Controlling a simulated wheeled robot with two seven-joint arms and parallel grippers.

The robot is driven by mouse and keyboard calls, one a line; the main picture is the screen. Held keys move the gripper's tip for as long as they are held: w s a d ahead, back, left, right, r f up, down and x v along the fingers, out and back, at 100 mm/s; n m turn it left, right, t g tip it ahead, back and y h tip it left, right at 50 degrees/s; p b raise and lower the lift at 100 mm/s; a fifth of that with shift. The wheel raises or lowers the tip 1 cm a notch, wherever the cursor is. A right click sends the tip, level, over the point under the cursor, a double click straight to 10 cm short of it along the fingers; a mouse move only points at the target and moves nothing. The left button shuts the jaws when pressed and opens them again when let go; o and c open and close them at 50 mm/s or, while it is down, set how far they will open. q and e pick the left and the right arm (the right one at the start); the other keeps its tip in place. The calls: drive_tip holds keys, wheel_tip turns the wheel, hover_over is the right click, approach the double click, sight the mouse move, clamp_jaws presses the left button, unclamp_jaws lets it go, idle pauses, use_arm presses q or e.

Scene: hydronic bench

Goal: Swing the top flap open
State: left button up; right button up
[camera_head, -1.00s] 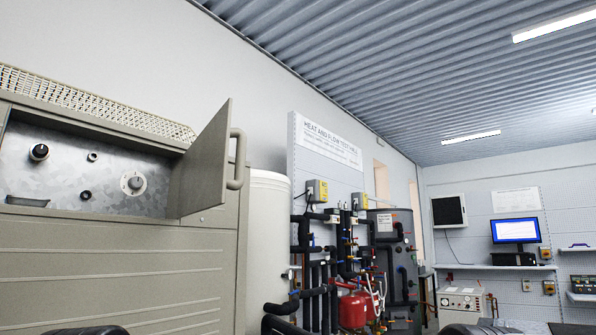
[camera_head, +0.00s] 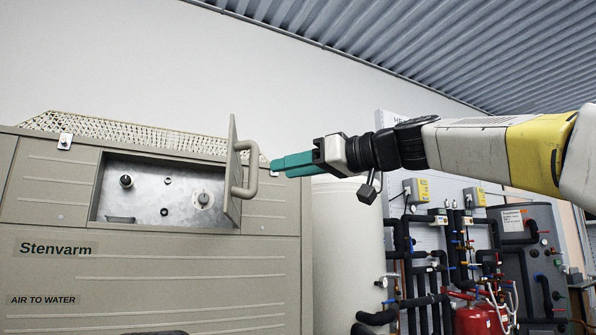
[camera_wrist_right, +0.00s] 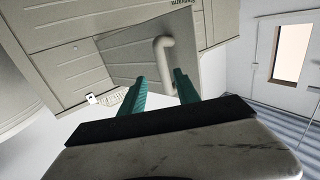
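The top flap (camera_head: 234,172) is a beige panel standing swung out at the right side of an open recess (camera_head: 165,190) in the Stenvarm unit. It shows nearly edge-on, with a curved bar handle (camera_head: 252,170) on its right-hand face. My right gripper (camera_head: 273,167) comes in from the right, its teal fingertips close to the handle. In the right wrist view, the fingers (camera_wrist_right: 159,77) are apart, with the handle (camera_wrist_right: 168,62) showing between and beyond them and the flap (camera_wrist_right: 125,75) behind. Contact cannot be told. My left gripper is out of view.
The recess holds a dark knob (camera_head: 126,181) and a round dial (camera_head: 204,199). A wicker-like tray (camera_head: 130,133) lies on the unit's top. A white tank (camera_head: 345,240) stands to the right, then pipework and a red vessel (camera_head: 482,320). The air above the unit is clear.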

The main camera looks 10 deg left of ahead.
sight(258, 169)
drive_tip(key=x, duration=0.5)
drive_tip(key=r+x, duration=0.1)
drive_tip(key=x, duration=0.2)
drive_tip(key=shift+s+a, duration=0.1)
drive_tip(key=shift+a, duration=0.1)
clamp_jaws()
drive_tip(key=w+d, duration=0.4)
drive_tip(key=d, duration=0.3)
drive_tip(key=shift+w+d, duration=0.15)
drive_tip(key=shift+w, duration=0.05)
drive_tip(key=shift+o, duration=1)
unclamp_jaws()
drive_tip(key=shift+s, duration=0.1)
